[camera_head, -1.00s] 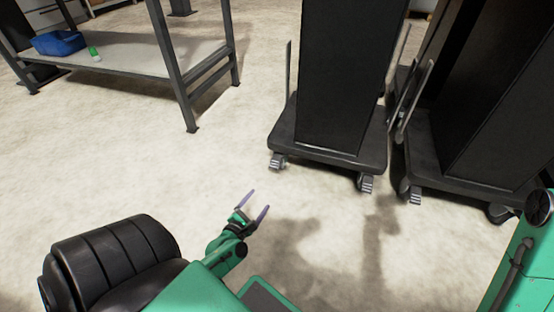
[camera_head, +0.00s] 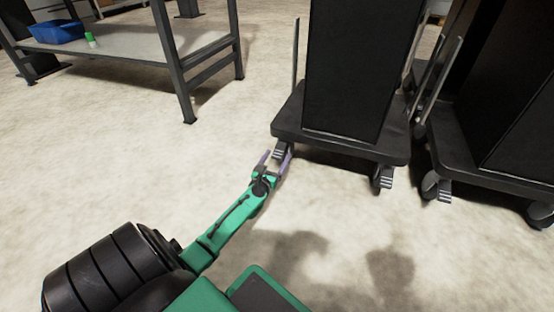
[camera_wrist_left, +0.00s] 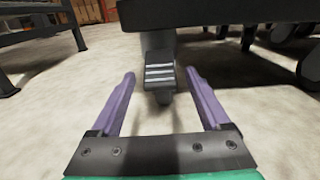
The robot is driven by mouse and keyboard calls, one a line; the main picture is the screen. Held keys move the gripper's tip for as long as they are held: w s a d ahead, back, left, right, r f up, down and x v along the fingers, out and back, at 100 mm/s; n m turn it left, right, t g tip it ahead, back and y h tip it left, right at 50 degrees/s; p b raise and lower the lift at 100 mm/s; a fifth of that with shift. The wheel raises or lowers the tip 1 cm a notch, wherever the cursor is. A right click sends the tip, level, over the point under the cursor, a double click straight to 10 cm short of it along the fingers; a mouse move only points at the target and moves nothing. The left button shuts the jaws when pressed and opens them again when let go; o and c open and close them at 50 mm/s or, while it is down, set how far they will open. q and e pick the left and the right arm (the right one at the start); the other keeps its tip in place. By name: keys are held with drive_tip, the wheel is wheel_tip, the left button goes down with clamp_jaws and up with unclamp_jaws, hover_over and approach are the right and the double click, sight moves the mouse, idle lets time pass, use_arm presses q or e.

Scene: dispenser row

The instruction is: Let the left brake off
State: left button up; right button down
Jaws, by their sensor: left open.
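The left brake (camera_head: 279,150) is a ribbed grey pedal on the caster at the front left corner of the black wheeled dispenser (camera_head: 340,143). In the left wrist view the brake (camera_wrist_left: 159,73) shows ahead, between the lines of the two fingers. My left gripper (camera_head: 275,160) is open, its purple fingers at the brake in the head view. In the left wrist view the open gripper (camera_wrist_left: 158,98) holds nothing. Whether a finger touches the pedal I cannot tell. My right gripper is not in view.
Another brake pedal (camera_head: 385,178) is on the dispenser's front right caster. A second black dispenser (camera_head: 490,180) stands close at the right. A grey metal table (camera_head: 180,50) with a blue bin (camera_head: 57,31) stands at the left. The floor between is clear.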

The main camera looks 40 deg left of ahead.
use_arm(q)
drive_tip(key=shift+w+a, duration=0.15)
drive_tip(key=shift+w, duration=0.35)
clamp_jaws()
idle(1.1)
